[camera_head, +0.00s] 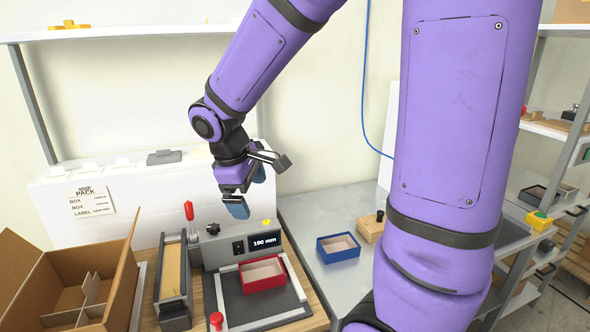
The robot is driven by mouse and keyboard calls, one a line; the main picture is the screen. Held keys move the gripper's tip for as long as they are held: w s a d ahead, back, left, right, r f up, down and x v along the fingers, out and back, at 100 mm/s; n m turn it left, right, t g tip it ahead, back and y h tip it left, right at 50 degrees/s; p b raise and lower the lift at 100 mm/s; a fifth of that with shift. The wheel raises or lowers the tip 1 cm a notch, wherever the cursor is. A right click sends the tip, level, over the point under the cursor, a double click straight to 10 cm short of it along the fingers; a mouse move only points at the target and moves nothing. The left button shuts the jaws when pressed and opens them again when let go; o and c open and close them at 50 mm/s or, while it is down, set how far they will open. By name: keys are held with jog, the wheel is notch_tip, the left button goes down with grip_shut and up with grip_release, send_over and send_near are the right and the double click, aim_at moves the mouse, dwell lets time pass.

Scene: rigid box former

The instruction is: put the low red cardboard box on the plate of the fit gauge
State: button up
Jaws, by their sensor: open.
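The low red cardboard box (262,274), open at the top with a beige inside, lies on the dark plate (246,306) of a grey device (240,245) with a lit mm display. I cannot tell whether this device is the fit gauge. My gripper (247,190) is open and empty, with blue fingertips. It hangs in the air above and behind the red box, well apart from it.
A tool with a red-knobbed lever (173,278) stands left of the device. A divided carton (75,295) is at the far left. A blue box (338,247) and a wooden block (371,226) sit on the grey table at right. My arm hides part of that table.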

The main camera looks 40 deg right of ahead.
jog(key=s+r+m+t+y, duration=0.1)
jog(key=s+r+m+t, duration=0.1)
jog(key=s+r, duration=0.3)
jog(key=s+a+r+m+t+y, duration=0.1)
jog(key=s+r+m+t+y, duration=0.1)
jog(key=s+r, duration=0.4)
jog(key=s+m+t, duration=0.1)
jog(key=s+m, duration=0.1)
jog(key=s, duration=0.3)
jog(key=shift+a+m, duration=0.25)
jog(key=shift+m, duration=0.15)
